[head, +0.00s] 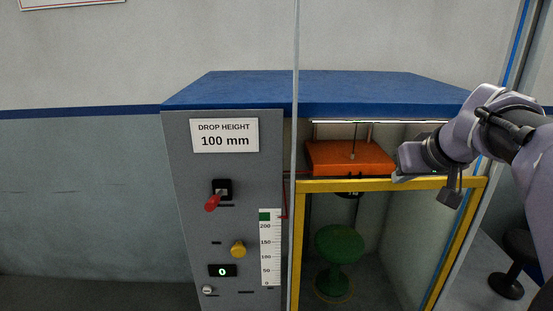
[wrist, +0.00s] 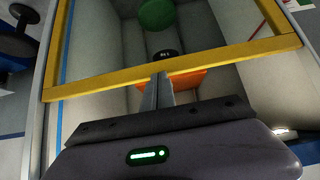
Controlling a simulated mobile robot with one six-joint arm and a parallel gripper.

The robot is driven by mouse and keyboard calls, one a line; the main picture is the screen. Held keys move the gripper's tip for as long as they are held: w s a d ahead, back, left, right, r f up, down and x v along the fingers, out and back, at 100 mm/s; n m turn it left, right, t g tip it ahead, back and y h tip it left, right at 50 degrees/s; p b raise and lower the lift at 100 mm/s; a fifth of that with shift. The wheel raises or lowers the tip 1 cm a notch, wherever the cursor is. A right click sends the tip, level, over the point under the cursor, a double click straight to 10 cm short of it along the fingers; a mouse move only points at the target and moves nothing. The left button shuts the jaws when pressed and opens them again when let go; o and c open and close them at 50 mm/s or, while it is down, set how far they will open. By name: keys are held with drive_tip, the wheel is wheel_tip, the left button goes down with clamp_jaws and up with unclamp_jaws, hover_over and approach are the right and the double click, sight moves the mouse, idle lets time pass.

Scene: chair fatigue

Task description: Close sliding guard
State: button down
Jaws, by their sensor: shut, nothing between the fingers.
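The sliding guard (head: 385,185) is a yellow-framed panel across the front of the machine's right bay. Its top bar lies below the blue top, leaving a gap above it. In the wrist view the yellow frame (wrist: 95,91) crosses the picture. My gripper (wrist: 158,78) is shut and empty, its fingers overlapping the yellow top bar in that view. I cannot tell whether they touch it.
An orange block (head: 340,157) shows in the gap, with a green stool (head: 339,245) below inside the bay. The grey control panel (head: 225,230) at left carries a red lever (head: 212,202) and yellow knob (head: 238,249). A dark stool (head: 508,283) stands at right.

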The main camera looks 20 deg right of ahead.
sight(391, 205)
wheel_tip(391, 205, down, 7)
drive_tip(key=b, duration=0.4)
drive_tip(key=shift+w+r, duration=0.15)
drive_tip(key=shift+b, duration=0.3)
